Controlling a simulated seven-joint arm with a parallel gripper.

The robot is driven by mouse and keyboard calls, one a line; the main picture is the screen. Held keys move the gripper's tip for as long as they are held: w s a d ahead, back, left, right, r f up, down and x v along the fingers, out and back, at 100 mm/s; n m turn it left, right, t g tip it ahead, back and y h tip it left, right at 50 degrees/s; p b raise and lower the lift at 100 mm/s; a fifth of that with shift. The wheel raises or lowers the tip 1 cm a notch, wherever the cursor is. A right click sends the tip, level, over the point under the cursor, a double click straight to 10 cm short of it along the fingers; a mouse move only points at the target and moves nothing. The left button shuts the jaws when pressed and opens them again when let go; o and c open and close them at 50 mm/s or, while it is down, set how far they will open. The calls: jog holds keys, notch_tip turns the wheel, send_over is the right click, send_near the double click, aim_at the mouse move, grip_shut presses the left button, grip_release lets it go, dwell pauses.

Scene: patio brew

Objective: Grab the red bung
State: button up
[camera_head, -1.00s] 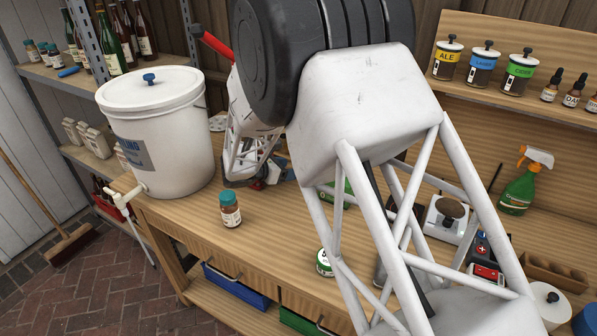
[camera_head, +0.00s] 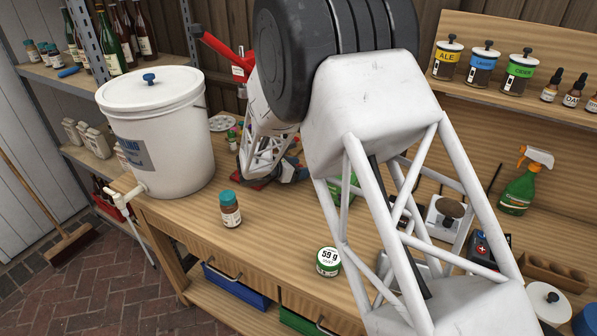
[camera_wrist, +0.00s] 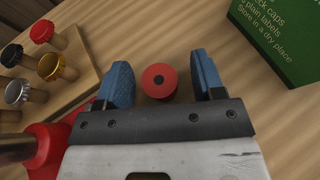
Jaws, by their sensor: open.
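In the wrist view, the red bung (camera_wrist: 159,81) is a round red stopper with a dark centre hole, standing on the wooden bench. My gripper (camera_wrist: 163,82) is open, with one blue finger to the left of the bung and one to the right. A gap shows between the bung and each finger, wider on the right. From this view I cannot tell how far above the bench the fingertips are. In the head view my gripper is low over the bench behind the brown jar, mostly covered by my arm, and I cannot make out the bung there.
A wooden rack (camera_wrist: 75,62) with several red, black and gold-topped stoppers lies left of my gripper. A green box (camera_wrist: 275,40) stands close on the right. In the head view are a white bucket (camera_head: 165,150), a brown jar (camera_head: 230,212) and a green-and-white tub (camera_head: 328,262).

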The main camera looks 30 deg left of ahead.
jog(key=shift+c, duration=0.3)
jog(key=c, duration=0.9)
jog(key=shift+c, duration=0.2)
jog(key=shift+r, duration=5)
